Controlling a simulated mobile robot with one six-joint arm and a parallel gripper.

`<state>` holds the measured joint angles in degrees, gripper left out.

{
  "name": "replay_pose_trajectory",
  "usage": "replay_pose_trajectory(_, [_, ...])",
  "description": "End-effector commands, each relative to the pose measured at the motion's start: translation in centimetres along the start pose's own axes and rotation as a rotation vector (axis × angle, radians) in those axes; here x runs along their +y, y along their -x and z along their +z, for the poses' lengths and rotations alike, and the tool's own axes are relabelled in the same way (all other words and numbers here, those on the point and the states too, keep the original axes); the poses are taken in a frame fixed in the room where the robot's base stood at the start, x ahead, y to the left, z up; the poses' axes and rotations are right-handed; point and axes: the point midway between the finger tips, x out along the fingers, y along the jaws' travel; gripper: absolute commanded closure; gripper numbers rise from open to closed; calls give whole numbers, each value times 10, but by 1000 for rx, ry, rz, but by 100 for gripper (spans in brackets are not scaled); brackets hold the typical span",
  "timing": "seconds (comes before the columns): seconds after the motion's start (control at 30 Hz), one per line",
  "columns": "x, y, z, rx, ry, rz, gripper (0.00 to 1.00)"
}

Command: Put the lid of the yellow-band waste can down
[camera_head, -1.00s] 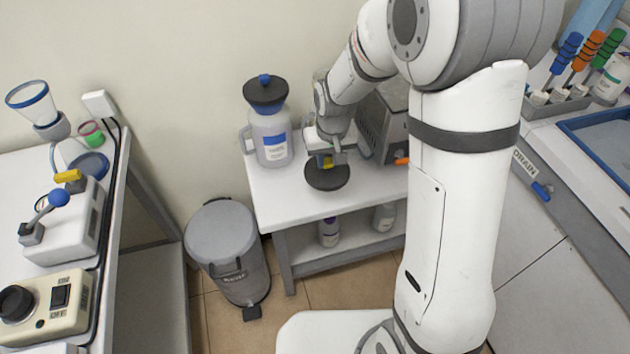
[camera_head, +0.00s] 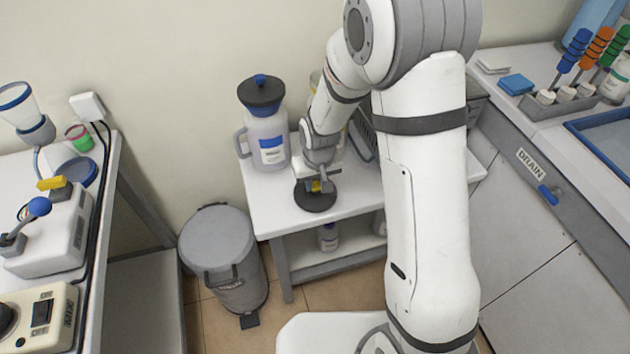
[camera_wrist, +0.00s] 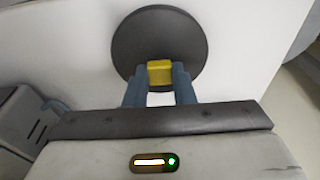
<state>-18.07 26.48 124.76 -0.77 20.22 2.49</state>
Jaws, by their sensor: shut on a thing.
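The lid (camera_head: 315,199) is a dark round disc with a yellow knob. My gripper (camera_head: 317,184) is shut on the yellow knob, with the disc flat below it. The lid is over the left front part of the white side table (camera_head: 277,213); I cannot tell whether it touches the top. In the wrist view, the blue-grey fingers (camera_wrist: 160,76) close on the knob and the lid (camera_wrist: 160,32) shows against the white surface. A thin yellow sliver shows behind my arm; whether it is the yellow-band can is unclear.
A jug with a dark lid and blue knob (camera_head: 266,135) stands left of my gripper. A grey pedal bin (camera_head: 222,255) is on the floor to the left. A bottle (camera_head: 328,237) stands on the lower shelf. The table's front edge is close to the lid.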

Motion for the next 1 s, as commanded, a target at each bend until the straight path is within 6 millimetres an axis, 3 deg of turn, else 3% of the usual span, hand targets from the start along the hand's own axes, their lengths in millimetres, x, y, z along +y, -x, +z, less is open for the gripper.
replay_pose_trajectory(0.27, [0,-4,0,1,-1,0,100])
replay_pose_trajectory(0.3, [1,-2,0,1,-1,0,74])
replay_pose_trajectory(0.53, [1,-2,0,1,-2,0,55])
replay_pose_trajectory(0.83, [1,2,-1,1,-2,0,55])
replay_pose_trajectory(1.0, [1,25,-2,6,-3,0,55])
